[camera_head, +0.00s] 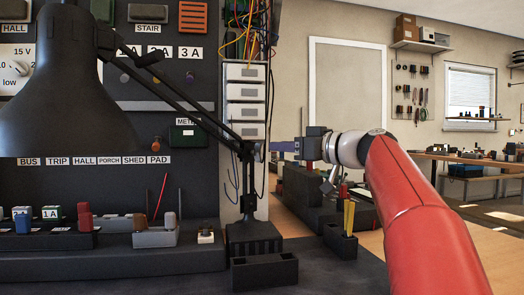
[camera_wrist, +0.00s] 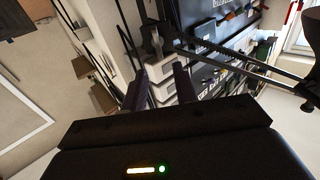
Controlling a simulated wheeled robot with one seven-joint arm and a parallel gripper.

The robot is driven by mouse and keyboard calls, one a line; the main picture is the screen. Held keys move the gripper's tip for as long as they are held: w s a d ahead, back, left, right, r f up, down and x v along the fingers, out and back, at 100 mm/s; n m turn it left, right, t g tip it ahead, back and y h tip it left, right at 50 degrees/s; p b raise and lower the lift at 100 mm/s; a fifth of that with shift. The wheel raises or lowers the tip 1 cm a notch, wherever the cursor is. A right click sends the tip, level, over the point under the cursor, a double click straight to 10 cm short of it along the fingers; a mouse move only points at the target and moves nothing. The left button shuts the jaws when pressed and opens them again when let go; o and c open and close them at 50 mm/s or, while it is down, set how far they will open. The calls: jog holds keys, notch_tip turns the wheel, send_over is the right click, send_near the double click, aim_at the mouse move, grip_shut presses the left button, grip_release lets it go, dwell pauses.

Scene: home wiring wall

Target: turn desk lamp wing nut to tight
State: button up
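The black desk lamp has a large shade (camera_head: 55,85) at the left and a long slanting arm (camera_head: 190,105). The arm meets the upright post at a joint (camera_head: 246,150) above a dark base (camera_head: 254,238). I cannot clearly make out the wing nut; it is small and dark against the joint. My gripper (camera_head: 279,147) points left at this joint from its right side, close to it. In the wrist view my gripper (camera_wrist: 160,72) shows two fingers apart with nothing clearly between them. The lamp joint (camera_wrist: 155,40) appears just beyond the fingertips.
The dark panel wall (camera_head: 205,75) with labels and switches stands behind the lamp. Loose coloured wires (camera_head: 240,30) hang above a white module stack (camera_head: 246,93).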

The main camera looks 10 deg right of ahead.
aim_at(261, 145)
jog(key=p+x, duration=0.1)
jog(key=x, duration=0.5)
jog(key=shift+a, duration=0.1)
jog(key=shift+c, duration=0.3)
grip_shut()
